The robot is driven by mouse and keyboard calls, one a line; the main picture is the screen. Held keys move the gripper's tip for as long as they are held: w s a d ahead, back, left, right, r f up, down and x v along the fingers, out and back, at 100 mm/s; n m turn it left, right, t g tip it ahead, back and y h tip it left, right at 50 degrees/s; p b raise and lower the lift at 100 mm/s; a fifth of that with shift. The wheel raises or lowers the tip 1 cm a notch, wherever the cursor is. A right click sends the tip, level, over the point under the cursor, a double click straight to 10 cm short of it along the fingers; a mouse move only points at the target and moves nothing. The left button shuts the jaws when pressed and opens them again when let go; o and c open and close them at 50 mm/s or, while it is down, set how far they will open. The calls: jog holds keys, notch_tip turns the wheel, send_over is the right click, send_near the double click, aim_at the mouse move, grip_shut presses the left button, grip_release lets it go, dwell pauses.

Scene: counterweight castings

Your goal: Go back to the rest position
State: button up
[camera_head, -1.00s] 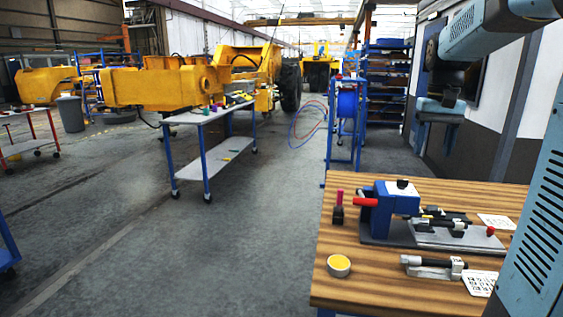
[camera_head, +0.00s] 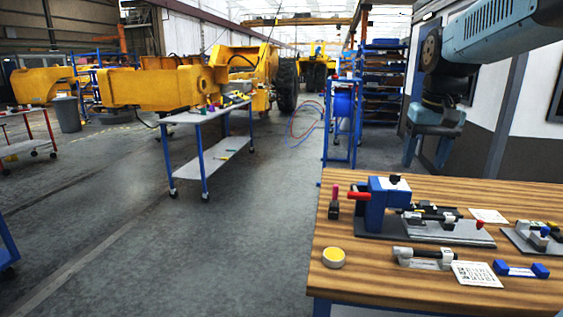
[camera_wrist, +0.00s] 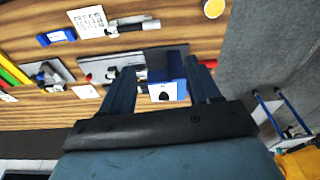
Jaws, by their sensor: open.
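My gripper (camera_head: 426,158) hangs above the far side of the wooden workbench (camera_head: 350,283) at the right of the head view. It is open and empty, its two blue fingers pointing down and apart. In the wrist view, my gripper (camera_wrist: 160,66) shows its fingers spread, with a blue fixture block seen between them on the bench below. The fingers look clear of it.
The bench holds the blue fixture (camera_head: 378,210) with a red handle, a yellow-topped cup (camera_head: 333,258), a white printed card (camera_head: 476,273) and a blue-ended part (camera_head: 521,270). A cart (camera_head: 210,160) stands left. Grey floor (camera_head: 240,255) between is open.

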jog(key=s+a+f+t, duration=0.1)
jog(key=s+a+f, duration=0.2)
jog(key=s, duration=0.3)
jog(key=s+a+f+n+t, duration=0.1)
jog(key=s+a+f+t, duration=0.1)
jog(key=s, duration=0.5)
jog(key=shift+s+a+f+t, duration=0.3)
jog(key=shift+a+f, duration=0.4)
jog(key=shift+a, duration=0.05)
